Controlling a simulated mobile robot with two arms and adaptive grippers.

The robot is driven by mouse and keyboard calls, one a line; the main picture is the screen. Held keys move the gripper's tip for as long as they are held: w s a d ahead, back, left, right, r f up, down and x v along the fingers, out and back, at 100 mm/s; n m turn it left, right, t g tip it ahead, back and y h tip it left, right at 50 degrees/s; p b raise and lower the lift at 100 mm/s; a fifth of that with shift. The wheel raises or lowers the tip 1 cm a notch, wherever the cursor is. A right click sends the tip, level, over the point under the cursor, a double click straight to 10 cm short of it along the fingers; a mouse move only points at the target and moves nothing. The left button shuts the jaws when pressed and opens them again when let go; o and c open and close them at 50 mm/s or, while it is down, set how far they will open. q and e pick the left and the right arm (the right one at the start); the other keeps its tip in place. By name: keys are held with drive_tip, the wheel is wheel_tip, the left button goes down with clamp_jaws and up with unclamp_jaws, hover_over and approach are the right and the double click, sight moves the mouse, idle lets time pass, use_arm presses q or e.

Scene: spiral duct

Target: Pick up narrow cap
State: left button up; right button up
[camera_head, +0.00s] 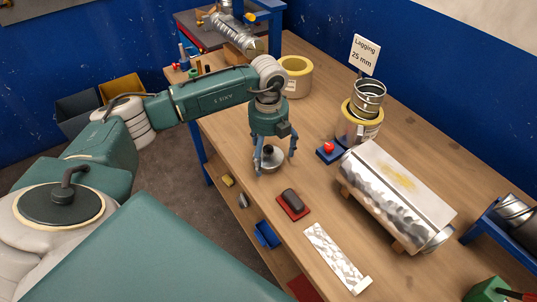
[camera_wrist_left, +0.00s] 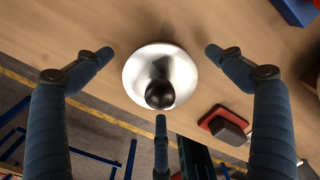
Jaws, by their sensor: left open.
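The narrow cap (camera_wrist_left: 145,75) is a shiny round metal lid with a black ball knob (camera_wrist_left: 160,94). It lies on the wooden bench near its front edge, and in the head view the cap (camera_head: 272,163) sits under my left gripper (camera_head: 273,160). In the left wrist view, my left gripper (camera_wrist_left: 160,75) has its blue fingers spread wide around the cap. The fingers look apart from it, with the knob pointing toward the camera. My right gripper is not in view.
A blue box with a red button (camera_head: 329,151), a large metal duct (camera_head: 392,195) and a yellow-lined ring (camera_head: 296,76) stand farther back. A patterned metal strip (camera_head: 335,258) lies near the front edge.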

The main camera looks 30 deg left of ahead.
use_arm(q)
drive_tip(key=shift+s+f, duration=0.1)
drive_tip(key=shift+f, duration=0.05)
drive_tip(key=c, duration=1.4)
